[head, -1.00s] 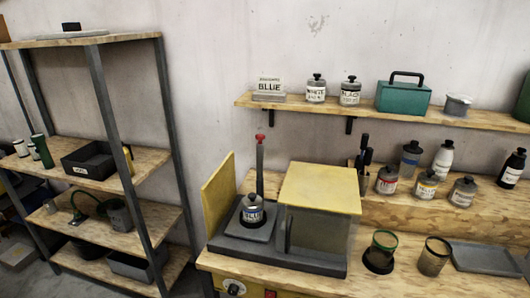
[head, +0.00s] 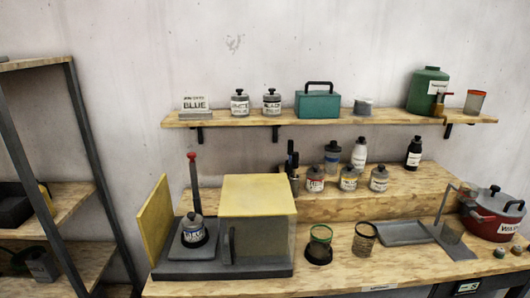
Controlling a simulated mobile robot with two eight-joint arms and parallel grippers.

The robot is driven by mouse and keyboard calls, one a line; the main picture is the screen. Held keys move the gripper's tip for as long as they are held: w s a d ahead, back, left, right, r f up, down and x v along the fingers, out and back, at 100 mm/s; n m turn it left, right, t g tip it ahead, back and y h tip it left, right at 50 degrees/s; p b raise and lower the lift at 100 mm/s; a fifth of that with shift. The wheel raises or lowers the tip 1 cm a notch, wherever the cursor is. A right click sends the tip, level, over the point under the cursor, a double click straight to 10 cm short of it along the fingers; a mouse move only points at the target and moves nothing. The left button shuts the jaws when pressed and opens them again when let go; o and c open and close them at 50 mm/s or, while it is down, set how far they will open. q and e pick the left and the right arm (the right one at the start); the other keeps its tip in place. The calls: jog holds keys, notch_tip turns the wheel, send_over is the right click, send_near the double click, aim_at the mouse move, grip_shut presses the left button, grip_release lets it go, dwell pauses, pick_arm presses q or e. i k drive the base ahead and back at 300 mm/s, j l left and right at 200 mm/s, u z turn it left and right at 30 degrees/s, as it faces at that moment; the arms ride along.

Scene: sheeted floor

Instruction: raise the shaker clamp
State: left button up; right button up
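The shaker is a grey machine (head: 160,268) at the left end of the workbench. A yellow panel (head: 153,222) stands open at the left, and a yellow-topped housing (head: 258,195) at the right. Neither gripper shows in the head view.
A wall shelf (head: 330,121) holds labelled cans, a teal box (head: 318,102) and a green jug (head: 427,91). A red pot (head: 491,214), two cups and a grey tray (head: 404,233) stand right of the shaker. A metal rack (head: 86,150) stands at the left.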

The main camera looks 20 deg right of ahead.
aim_at(193, 169)
jog(key=i+j+z, duration=0.1)
jog(key=z, duration=0.4)
jog(key=j+z, duration=0.3)
jog(key=z, duration=0.15)
jog(key=j+z, duration=0.2)
jog(key=z, duration=0.3)
jog(key=j+z, duration=0.4)
jog(key=k+j+z, duration=0.25)
jog(key=j+z, duration=0.2)
jog(key=k+j+z, duration=0.15)
jog(key=j, duration=0.25)
jog(key=k+j+z, duration=0.1)
jog(key=j, duration=0.25)
jog(key=k+j+z, duration=0.15)
jog(key=k+j, duration=0.1)
jog(key=j, duration=0.1)
